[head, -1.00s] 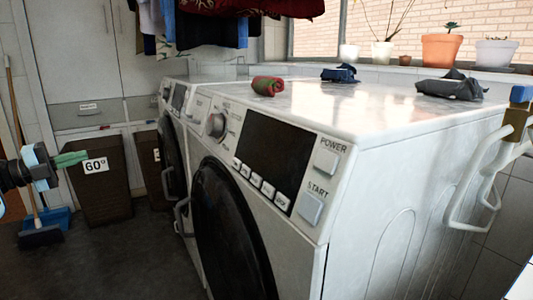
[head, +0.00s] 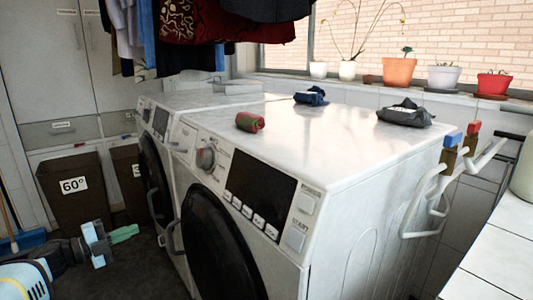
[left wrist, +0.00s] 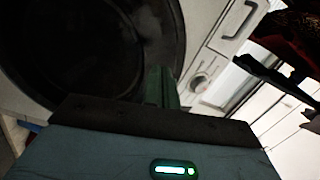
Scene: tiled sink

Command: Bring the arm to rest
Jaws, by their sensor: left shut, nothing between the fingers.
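My left gripper (head: 124,233) shows at the lower left in the head view, with green fingers closed together and nothing between them. It is in the air in front of the washing machines, apart from them. In the left wrist view its fingers (left wrist: 160,88) point toward a dark round machine door (left wrist: 80,50). My left forearm comes in from the lower left corner. My right gripper does not show.
The near washing machine (head: 310,140) carries a red and green rolled cloth (head: 250,122), a blue cloth (head: 311,96) and a dark grey item (head: 405,114). Brown bins (head: 78,190) stand behind the gripper. A white tiled counter (head: 495,255) lies at right. Clothes (head: 200,20) hang above.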

